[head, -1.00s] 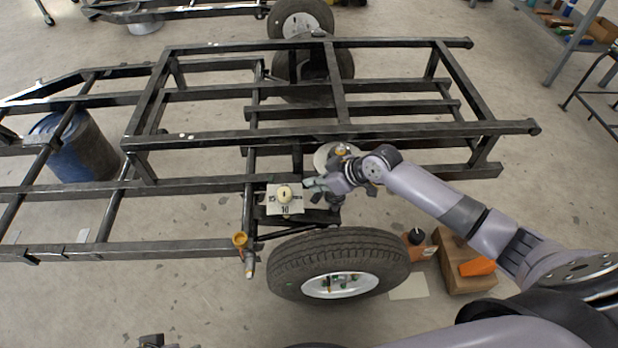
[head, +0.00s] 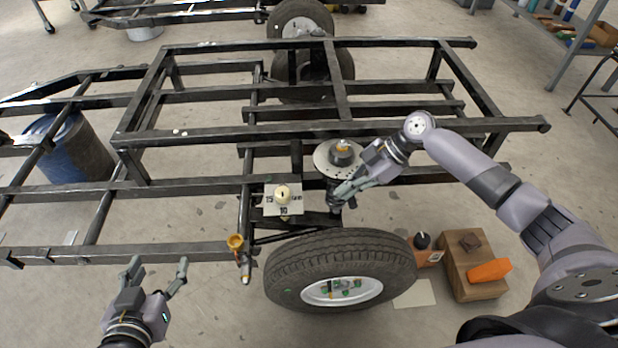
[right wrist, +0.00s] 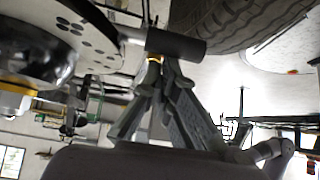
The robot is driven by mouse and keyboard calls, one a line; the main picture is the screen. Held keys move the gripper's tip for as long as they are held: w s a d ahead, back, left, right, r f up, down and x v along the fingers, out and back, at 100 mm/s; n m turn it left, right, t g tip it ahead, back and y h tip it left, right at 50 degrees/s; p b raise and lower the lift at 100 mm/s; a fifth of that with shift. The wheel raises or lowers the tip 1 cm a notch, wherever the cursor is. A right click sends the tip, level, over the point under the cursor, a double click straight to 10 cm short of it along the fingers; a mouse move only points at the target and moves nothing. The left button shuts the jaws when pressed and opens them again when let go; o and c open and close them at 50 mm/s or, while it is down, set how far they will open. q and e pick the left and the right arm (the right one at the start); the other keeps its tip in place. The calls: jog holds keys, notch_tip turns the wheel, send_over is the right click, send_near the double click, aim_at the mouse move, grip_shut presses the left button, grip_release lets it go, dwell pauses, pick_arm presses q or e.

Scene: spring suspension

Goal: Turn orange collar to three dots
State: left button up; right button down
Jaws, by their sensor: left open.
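A grey disc (head: 322,158) with dark dots sits by the frame rail, with a dark hub and an orange-yellow part (head: 342,146) on it; I cannot tell whether that is the collar. The right wrist view shows the disc's dot groups (right wrist: 98,42) and an orange-yellow band (right wrist: 14,88) on the hub. A dark cylindrical handle (right wrist: 178,42) sticks out beside the disc. My right gripper (head: 338,196) is at this handle, below the disc. Its fingers converge near the handle; whether they grip it is unclear. My left gripper (head: 158,263) is open and empty at lower left.
A wooden box with an orange object (head: 489,270) stands right. Black frame rails (head: 330,132) surround the area.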

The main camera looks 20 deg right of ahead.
jog(key=shift+s+d+f, duration=0.1)
jog(key=shift+d, duration=0.15)
pick_arm(q)
jog(key=shift+w+d+r, duration=0.1)
jog(key=shift+w+r, duration=0.1)
jog(key=shift+r, duration=0.1)
pick_arm(e)
jog(key=shift+d, duration=0.4)
jog(key=shift+a, duration=0.1)
